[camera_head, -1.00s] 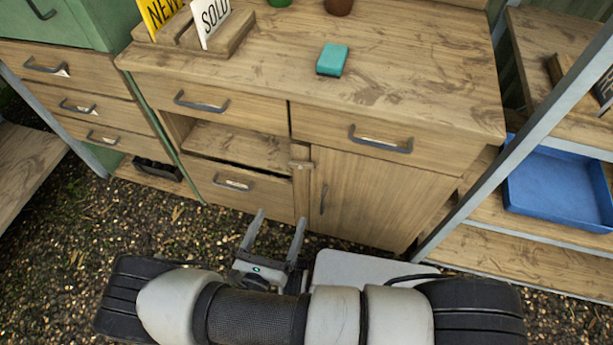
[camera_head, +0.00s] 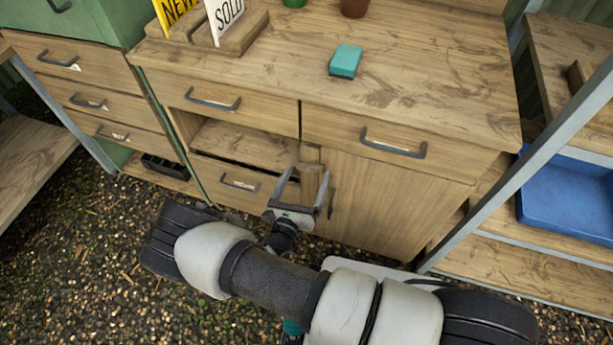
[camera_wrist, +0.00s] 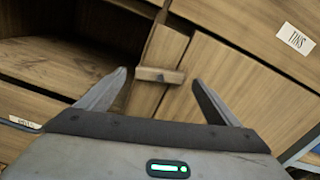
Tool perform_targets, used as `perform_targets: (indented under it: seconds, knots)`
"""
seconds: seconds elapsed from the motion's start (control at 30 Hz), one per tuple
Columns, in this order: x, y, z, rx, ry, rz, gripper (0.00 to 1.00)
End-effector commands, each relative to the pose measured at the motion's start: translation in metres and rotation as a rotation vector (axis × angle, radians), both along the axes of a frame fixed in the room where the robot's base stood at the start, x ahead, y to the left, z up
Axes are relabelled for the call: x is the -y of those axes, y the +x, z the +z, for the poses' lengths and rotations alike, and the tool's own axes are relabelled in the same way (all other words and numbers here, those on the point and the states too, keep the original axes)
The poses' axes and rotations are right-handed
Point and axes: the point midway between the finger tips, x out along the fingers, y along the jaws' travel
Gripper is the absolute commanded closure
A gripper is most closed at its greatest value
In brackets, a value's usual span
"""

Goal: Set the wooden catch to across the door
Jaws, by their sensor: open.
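The wooden catch (camera_head: 311,166) is a small block on the upright post at the left edge of the cabinet door (camera_head: 390,205). In the wrist view the catch (camera_wrist: 160,75) looks like a short crosswise bar, with an upright wooden piece above it.
The door's dark handle (camera_head: 331,203) is close to my right finger. An open shelf space (camera_head: 245,147) lies left of the post, above a drawer (camera_head: 235,181). A teal block (camera_head: 346,61) lies on the worktop. A blue tray (camera_head: 568,205) sits on the right-hand rack.

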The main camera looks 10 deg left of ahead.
Motion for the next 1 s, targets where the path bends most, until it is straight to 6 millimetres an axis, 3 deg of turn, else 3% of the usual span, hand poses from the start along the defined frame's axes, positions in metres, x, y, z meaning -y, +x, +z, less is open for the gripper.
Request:
perform_targets:
  seconds: [0.13,0.43,0.7,1.0]
  knots:
    - [0.001,0.011,-0.0003,-0.001,0.001,-0.001,0.14]
    - [0.001,0.0131,0.0002,-0.001,0.0,0.0,0.14]
    - [0.0011,0.0129,0.0001,0.0,0.0,0.0,0.55]
    - [0.0012,0.0127,0.0007,0.014,0.192,0.0,0.55]
